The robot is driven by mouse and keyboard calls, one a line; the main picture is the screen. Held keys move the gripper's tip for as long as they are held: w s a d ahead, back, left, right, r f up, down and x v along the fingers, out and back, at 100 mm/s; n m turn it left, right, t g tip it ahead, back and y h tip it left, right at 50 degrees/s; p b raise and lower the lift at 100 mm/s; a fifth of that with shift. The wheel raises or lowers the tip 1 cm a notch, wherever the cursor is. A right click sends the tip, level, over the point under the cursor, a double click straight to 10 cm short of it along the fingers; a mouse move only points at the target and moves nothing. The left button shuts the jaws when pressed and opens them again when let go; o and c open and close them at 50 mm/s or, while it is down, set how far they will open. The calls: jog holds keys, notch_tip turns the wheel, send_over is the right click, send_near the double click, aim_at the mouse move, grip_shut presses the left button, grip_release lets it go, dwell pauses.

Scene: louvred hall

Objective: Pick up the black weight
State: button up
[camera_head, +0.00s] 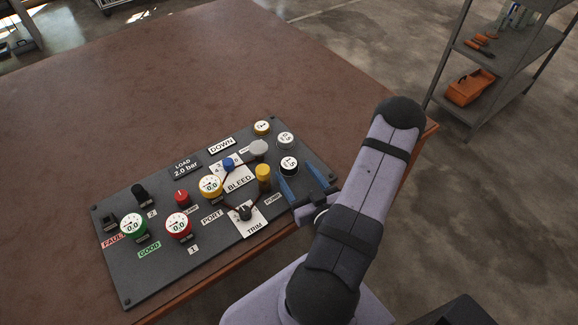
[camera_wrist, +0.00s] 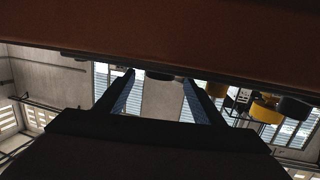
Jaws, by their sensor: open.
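The black weight (camera_head: 289,169) is a short dark cylinder with a white numbered top. It stands upright near the right end of the dark panel (camera_head: 140,270) in the head view. My gripper (camera_head: 297,170) has its two blue fingers apart, with the tips close to the weight on its near right side. I cannot tell whether they touch it or straddle it. In the wrist view, the open fingers (camera_wrist: 158,78) point at a small dark shape between their tips, perhaps the weight, mostly hidden.
A grey (camera_head: 286,142) and a yellow (camera_head: 262,129) white-topped cylinder stand behind the weight. A yellow knob (camera_head: 263,172) stands just left of my gripper. Gauges and knobs fill the panel's left. The brown table (camera_head: 200,60) is bare behind it. A shelf (camera_head: 505,60) stands right.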

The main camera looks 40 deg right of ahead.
aim_at(293, 170)
jog(key=shift+w, duration=0.1)
jog(key=shift+p+x, duration=0.7)
jog(key=shift+x, duration=1.8)
jog(key=shift+f, duration=0.15)
jog(key=c, duration=1.5)
